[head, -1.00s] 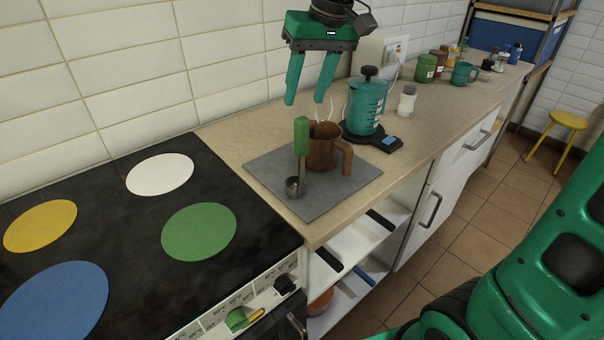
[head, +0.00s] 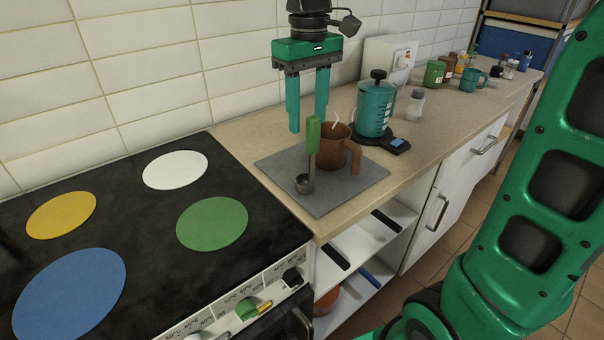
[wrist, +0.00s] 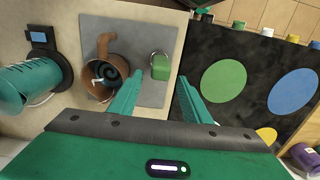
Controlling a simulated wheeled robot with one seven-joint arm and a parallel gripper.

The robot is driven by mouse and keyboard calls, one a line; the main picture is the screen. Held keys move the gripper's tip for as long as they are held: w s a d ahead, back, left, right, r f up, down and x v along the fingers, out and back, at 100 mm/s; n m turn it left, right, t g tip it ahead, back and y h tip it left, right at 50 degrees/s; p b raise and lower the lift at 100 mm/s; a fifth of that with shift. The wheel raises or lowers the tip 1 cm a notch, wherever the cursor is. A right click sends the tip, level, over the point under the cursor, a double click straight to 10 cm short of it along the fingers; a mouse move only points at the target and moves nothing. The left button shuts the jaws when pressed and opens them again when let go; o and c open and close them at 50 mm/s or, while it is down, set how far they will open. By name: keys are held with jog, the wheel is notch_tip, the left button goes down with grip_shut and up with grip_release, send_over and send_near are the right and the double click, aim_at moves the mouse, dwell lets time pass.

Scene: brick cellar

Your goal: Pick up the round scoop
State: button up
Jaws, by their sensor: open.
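The round scoop (head: 312,149) has a green handle and a small round metal bowl. It stands upright with its bowl low on the grey mat (head: 323,201), just left of a brown mug (head: 336,152).
A teal French press (head: 374,108) stands on a dark scale (head: 399,146) behind the mug, with a small shaker (head: 414,104) beyond. The black stovetop (head: 130,220) with coloured discs lies left. Several jars and cups stand farther along the counter.

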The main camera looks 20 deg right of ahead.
aim_at(309, 150)
jog(key=f, duration=0.8)
jog(key=shift+s+d+f, duration=0.2)
jog(key=shift+s+f, duration=0.05)
jog(key=shift+f, duration=0.15)
grip_shut()
